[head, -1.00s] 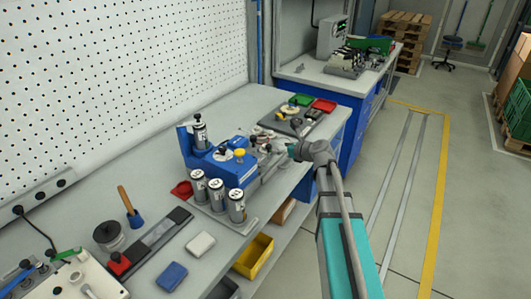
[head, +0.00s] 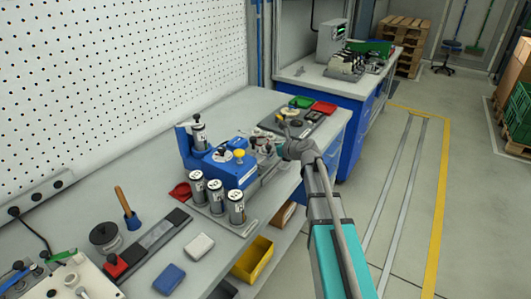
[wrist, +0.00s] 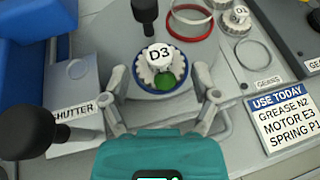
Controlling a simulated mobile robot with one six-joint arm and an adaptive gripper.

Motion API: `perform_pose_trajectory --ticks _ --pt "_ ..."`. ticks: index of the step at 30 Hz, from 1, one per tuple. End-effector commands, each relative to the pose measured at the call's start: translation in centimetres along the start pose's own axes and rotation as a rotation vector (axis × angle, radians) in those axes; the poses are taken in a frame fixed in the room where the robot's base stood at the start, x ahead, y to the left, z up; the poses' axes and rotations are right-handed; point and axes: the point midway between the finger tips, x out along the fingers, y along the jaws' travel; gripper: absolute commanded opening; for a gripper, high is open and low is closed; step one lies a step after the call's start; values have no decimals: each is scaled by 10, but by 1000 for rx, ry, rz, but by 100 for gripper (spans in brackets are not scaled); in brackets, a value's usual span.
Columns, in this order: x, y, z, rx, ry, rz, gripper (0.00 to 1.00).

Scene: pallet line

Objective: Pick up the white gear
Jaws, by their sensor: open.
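A white gear (wrist: 146,72) with a toothed edge sits inside a blue ring (wrist: 159,92) in the wrist view. A white cap marked D3 (wrist: 159,54) is at its centre, and a green round spot (wrist: 166,84) shows at its near side. My gripper (wrist: 160,82) is open, with one finger on each side of the blue ring and nothing held. I cannot tell how high the fingertips are above the surface. In the head view the gear is too small to make out, close to my gripper.
A black knob (wrist: 145,10) stands just beyond the gear. A red ring (wrist: 190,20) and another light gear (wrist: 236,20) lie to the right, near a "USE TODAY" card (wrist: 286,118). A "SHUTTER" block with a black knob (wrist: 28,131) is at left. Labelled canisters (head: 216,196) stand on the bench.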

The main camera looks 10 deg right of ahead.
Motion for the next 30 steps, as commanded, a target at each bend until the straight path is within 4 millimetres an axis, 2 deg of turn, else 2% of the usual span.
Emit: perform_pose_trajectory --ticks 3,10,28,30 --pt "18 -1 -1 0 0 1 79" --pt "37 0 0 0 1 0 79" --pt "38 0 0 0 1 -1 79" --pt "38 0 0 0 1 -1 67"
